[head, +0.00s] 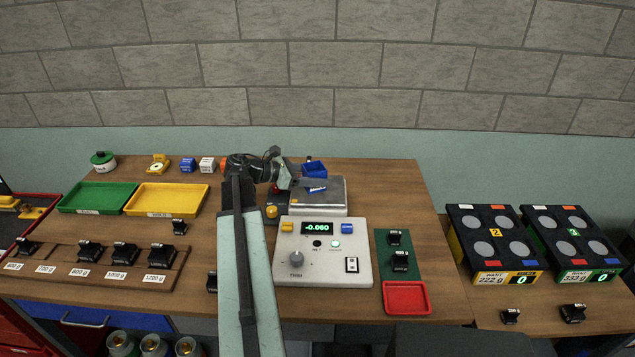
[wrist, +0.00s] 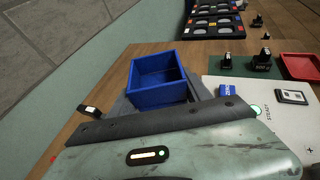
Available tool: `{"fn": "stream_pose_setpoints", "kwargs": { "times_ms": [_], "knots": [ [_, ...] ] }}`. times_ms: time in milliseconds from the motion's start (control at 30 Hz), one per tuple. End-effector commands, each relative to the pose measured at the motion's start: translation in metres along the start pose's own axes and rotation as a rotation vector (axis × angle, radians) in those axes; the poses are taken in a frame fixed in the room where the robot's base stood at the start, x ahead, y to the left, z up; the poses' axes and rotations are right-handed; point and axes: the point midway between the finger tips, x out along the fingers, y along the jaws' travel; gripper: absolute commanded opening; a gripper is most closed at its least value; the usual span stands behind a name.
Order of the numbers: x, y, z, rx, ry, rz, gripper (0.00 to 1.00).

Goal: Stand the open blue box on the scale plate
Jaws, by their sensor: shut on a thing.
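The open blue box (head: 315,169) shows at the far side of the scale plate (head: 325,208) in the head view. In the wrist view the open blue box (wrist: 150,97) is upright, its hollow inside visible, with grey surface on both sides of it. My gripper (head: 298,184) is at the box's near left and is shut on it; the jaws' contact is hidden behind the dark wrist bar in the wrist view. I cannot tell whether the box's base touches the plate. The scale display (head: 317,228) reads -0.060.
The scale's control panel (head: 323,262) is in front of the plate. Green tray (head: 97,197) and yellow tray (head: 166,200) lie left, with several black weights on a wooden rack (head: 95,282). A red tray (head: 405,298) is at front right. The table right of the plate is clear.

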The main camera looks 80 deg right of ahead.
Motion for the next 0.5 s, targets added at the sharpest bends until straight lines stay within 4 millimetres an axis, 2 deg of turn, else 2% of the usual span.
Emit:
{"fn": "stream_pose_setpoints", "kwargs": {
  "times_ms": [267,333,400,500],
  "knots": [
    [0.01,0.009,0.002,0.0,0.0,0.0,0.15],
    [0.018,0.015,0.004,0.0,0.0,-0.001,0.15],
    [0.024,0.014,-0.014,0.0,0.0,0.001,0.15],
    [0.03,0.014,-0.031,0.0,0.0,0.001,0.15]
  ]
}}
